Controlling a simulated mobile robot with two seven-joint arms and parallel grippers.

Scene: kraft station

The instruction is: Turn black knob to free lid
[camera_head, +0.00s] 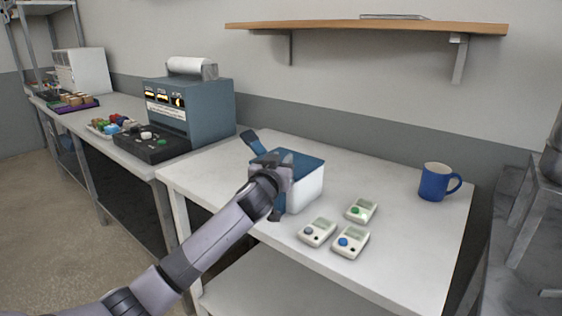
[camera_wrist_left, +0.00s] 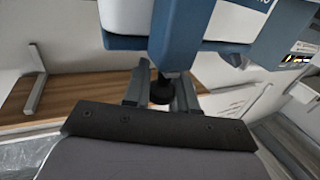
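A white box (camera_head: 308,187) with a blue lid (camera_head: 303,160) stands on the white table. A dark blue bar (camera_head: 254,142) sticks up at its far left side. My left gripper (camera_head: 279,200) is at the near left side of the box and hides part of it. In the left wrist view, a black knob (camera_wrist_left: 161,89) shows under a blue part of the box. The two fingers of my left gripper (camera_wrist_left: 160,94) are on either side of the knob. I cannot tell whether they touch it. My right gripper is not in view.
Three small meters (camera_head: 317,232) with coloured knobs lie on the white table (camera_head: 385,178) in front of the box. A blue mug (camera_head: 434,183) stands at the right. A blue machine (camera_head: 205,110) stands on the left bench. A wooden shelf (camera_head: 370,29) hangs above.

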